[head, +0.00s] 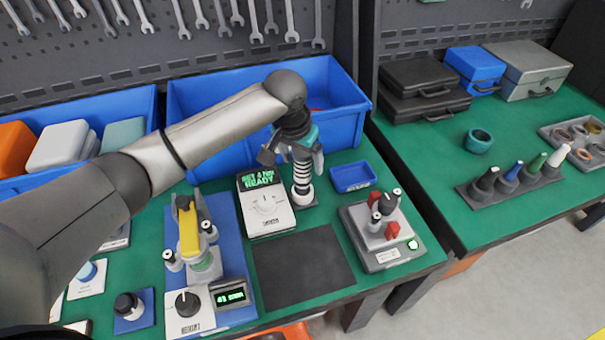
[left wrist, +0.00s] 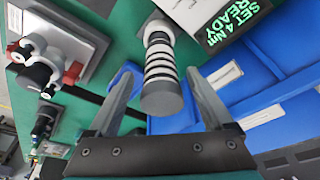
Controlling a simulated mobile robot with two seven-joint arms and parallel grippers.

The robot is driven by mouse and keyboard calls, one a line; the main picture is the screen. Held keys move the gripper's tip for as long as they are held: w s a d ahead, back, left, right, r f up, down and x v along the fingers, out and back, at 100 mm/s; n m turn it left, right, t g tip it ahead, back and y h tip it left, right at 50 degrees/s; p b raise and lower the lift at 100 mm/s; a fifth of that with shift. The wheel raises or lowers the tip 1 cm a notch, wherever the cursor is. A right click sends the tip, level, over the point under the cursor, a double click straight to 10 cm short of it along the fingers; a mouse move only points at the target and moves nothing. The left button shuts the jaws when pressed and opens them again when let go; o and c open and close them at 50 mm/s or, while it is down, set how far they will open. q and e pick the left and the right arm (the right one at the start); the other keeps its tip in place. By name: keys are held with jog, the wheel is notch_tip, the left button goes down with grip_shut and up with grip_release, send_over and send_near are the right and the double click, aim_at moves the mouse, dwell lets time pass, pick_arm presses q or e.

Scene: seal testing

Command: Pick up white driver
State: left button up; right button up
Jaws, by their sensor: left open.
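A white driver with black bands (head: 302,174) stands upright on the green bench beside the torque setter. It also shows in the left wrist view (left wrist: 159,62), its grey end toward the camera. My left gripper (head: 294,150) is above and around the driver's upper part, and hides its top in the head view. In the left wrist view its two open fingers (left wrist: 160,82) lie on either side of the driver, with a gap visible on each side. My right gripper is not in view.
The torque setter (head: 265,208), reading "SET 4 Nm READY", stands close left of the driver. A small blue tray (head: 352,177) lies to the right and a large blue bin (head: 340,125) behind. A grey device with red parts (head: 380,235) stands front right. A dark mat (head: 303,265) is clear.

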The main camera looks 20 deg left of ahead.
pick_arm(q)
jog(key=b+x, duration=0.1)
jog(key=x, duration=0.4)
jog(key=shift+a, duration=0.1)
jog(key=shift+c, duration=0.4)
grip_shut()
jog(key=shift+r, duration=0.15)
